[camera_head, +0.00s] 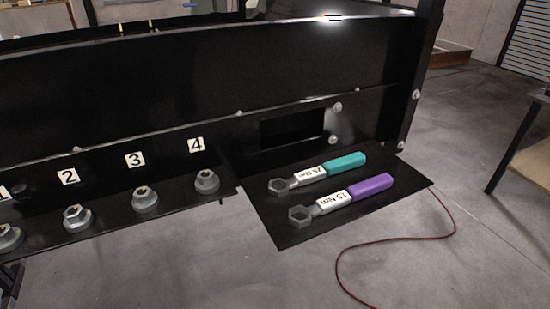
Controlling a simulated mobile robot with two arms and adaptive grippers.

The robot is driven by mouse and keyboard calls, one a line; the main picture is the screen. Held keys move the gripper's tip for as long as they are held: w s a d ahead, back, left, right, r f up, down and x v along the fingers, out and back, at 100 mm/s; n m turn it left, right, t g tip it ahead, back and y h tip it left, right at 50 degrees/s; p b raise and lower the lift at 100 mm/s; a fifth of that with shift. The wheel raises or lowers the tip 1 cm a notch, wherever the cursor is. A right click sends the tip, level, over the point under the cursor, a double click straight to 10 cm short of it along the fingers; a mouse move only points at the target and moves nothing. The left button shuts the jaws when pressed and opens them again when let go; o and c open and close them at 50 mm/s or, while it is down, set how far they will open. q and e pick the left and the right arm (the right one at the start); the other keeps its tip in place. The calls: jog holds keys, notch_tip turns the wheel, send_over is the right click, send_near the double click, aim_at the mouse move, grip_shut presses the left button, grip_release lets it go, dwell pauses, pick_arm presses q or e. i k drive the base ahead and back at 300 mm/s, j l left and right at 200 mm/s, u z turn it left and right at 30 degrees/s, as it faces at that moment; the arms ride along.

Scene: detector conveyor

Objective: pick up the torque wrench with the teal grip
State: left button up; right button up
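The torque wrench with the teal grip (345,163) lies on a black shelf plate (292,236) at the right end of the black conveyor frame. Its grey ring head points left and it has a white label in its middle. A second torque wrench with a purple grip (370,187) lies parallel to it, closer to the plate's front edge, with a gap between them. Neither of my grippers is in view.
Several grey bolts (207,181) stand on a black ledge to the left, below number labels. A rectangular opening (292,128) is in the frame behind the wrenches. A red cable (340,262) lies on the floor. A table (524,140) stands at the right edge.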

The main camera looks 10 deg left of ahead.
aim_at(336, 166)
jog(key=u, duration=2)
jog(key=z, duration=2)
jog(key=u, duration=0.6)
jog(key=k+l+u, duration=0.1)
jog(key=l+u, duration=0.15)
jog(key=l, duration=0.15)
jog(key=k+l+u, duration=0.15)
jog(key=l+u, duration=0.15)
jog(key=k+l+u, duration=0.25)
jog(key=l, duration=0.15)
jog(key=k+l+u, duration=0.25)
jog(key=i+l, duration=0.05)
